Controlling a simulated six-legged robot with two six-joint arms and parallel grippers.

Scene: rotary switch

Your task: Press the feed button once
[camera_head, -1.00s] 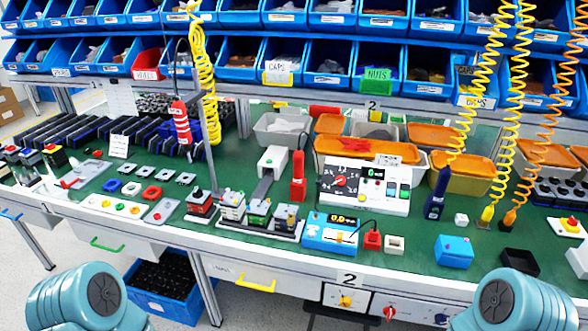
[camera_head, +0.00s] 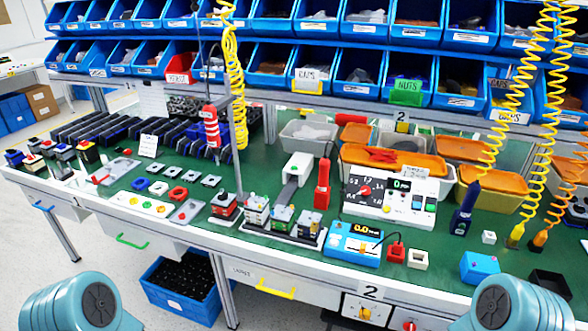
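A white control box (camera_head: 373,206) stands on the green bench right of centre. It has a red rotary knob (camera_head: 365,191) on a dial, a small green-lit display (camera_head: 401,185), a yellow button (camera_head: 387,209), a blue button (camera_head: 417,200) and a green button (camera_head: 430,206). The labels are too small to read, so I cannot tell which button is the feed button. A white machine (camera_head: 297,167) with a grey belt stands to its left. Neither gripper is in view; only teal parts of my arms show at the bottom corners, apart from the bench.
A blue meter (camera_head: 352,243) and a small red block (camera_head: 396,252) lie in front of the control box. A red bottle (camera_head: 322,185) stands to its left and orange-lidded bins behind. Coiled yellow hoses (camera_head: 515,100) hang at the right. More switches and buttons fill the bench's left.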

